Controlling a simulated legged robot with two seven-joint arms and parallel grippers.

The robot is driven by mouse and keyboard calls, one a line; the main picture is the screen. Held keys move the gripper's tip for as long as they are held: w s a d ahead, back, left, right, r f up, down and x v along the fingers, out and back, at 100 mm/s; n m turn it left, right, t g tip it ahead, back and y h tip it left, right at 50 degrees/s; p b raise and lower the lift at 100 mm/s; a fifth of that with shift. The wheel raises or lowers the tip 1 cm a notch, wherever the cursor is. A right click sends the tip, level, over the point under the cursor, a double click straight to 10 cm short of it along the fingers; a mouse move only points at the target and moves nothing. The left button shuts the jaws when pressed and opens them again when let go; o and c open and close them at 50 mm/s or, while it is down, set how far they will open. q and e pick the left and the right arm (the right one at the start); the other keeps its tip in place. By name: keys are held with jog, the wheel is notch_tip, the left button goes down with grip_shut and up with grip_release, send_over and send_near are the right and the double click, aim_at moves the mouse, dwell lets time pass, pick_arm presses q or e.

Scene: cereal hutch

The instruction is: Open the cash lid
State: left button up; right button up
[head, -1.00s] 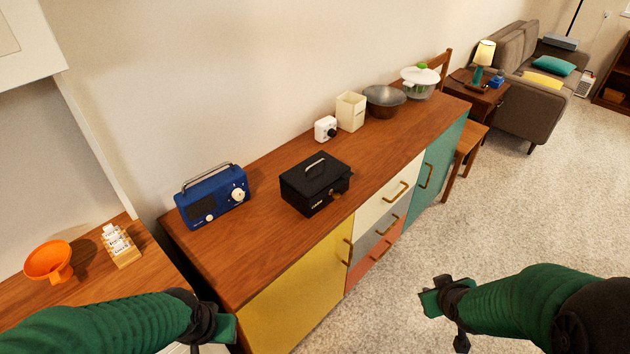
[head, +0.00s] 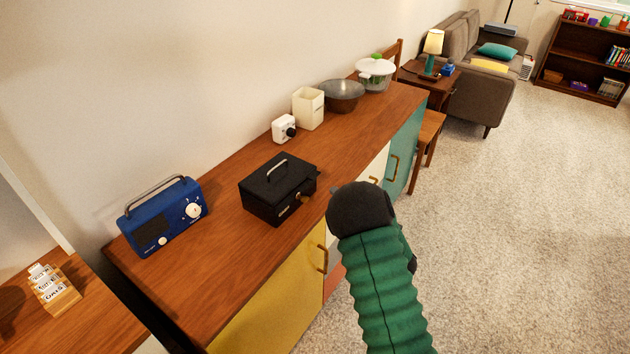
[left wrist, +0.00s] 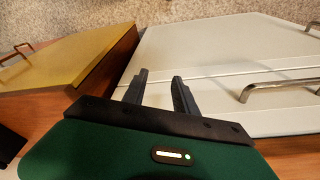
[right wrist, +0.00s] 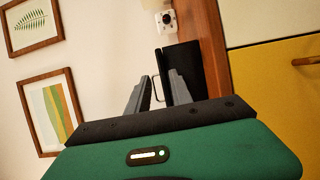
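The black cash box (head: 278,190) stands on the wooden sideboard with its lid down and a silver handle on top. A brass-coloured piece (head: 303,197) shows on its front. My right arm reaches up toward the box in the head view, its dark wrist (head: 360,210) just right of it; the fingers are hidden there. In the right wrist view my right gripper (right wrist: 159,76) is open and empty, with the black box (right wrist: 184,66) and its handle beyond the fingers. My left gripper (left wrist: 160,76) is open and empty in the left wrist view, over pale panels, outside the head view.
A blue radio (head: 163,215) stands left of the box. A white gadget (head: 284,128), cream canister (head: 308,108), metal bowl (head: 342,96) and lidded pot (head: 375,74) stand behind it to the right. A silver handle (left wrist: 280,88) shows near my left gripper. The sideboard top before the radio is clear.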

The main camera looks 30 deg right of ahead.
aim_at(312, 174)
jog(key=w, duration=0.9)
jog(key=shift+w+d, duration=0.2)
jog(key=shift+w, duration=0.05)
jog(key=shift+c, duration=0.3)
grip_shut()
jog(key=shift+s+f, duration=0.1)
jog(key=shift+f, duration=0.05)
dwell(0.4)
